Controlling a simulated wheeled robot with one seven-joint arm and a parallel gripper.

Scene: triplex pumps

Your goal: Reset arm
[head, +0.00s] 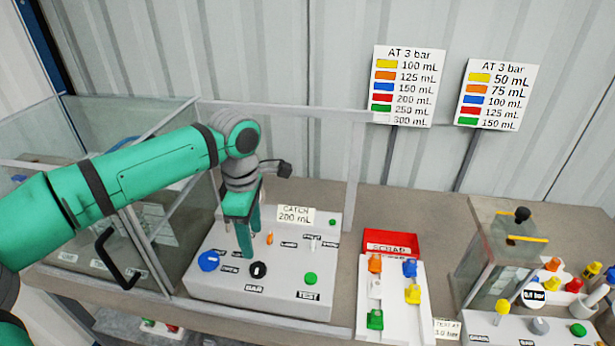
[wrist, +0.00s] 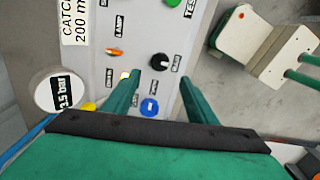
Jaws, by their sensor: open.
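My gripper (head: 249,244) is green and hangs pointing down over the white control panel (head: 215,285). It is open, with nothing between its fingers. In the wrist view its two fingertips (wrist: 158,76) stand apart, one on each side of a black knob (wrist: 160,60) and a blue knob (wrist: 149,108). In the head view the blue knob (head: 208,261) is left of the fingers and the black knob (head: 258,270) just in front of them. Whether the fingertips touch the panel I cannot tell.
A glass-walled frame (head: 355,160) surrounds the panel. A gauge reading 3.5 bar (wrist: 57,90) shows in the wrist view. Right of the panel are a red scrap bin (head: 391,236) and a white rack (head: 396,318) with coloured parts. A second station (head: 497,255) stands further right.

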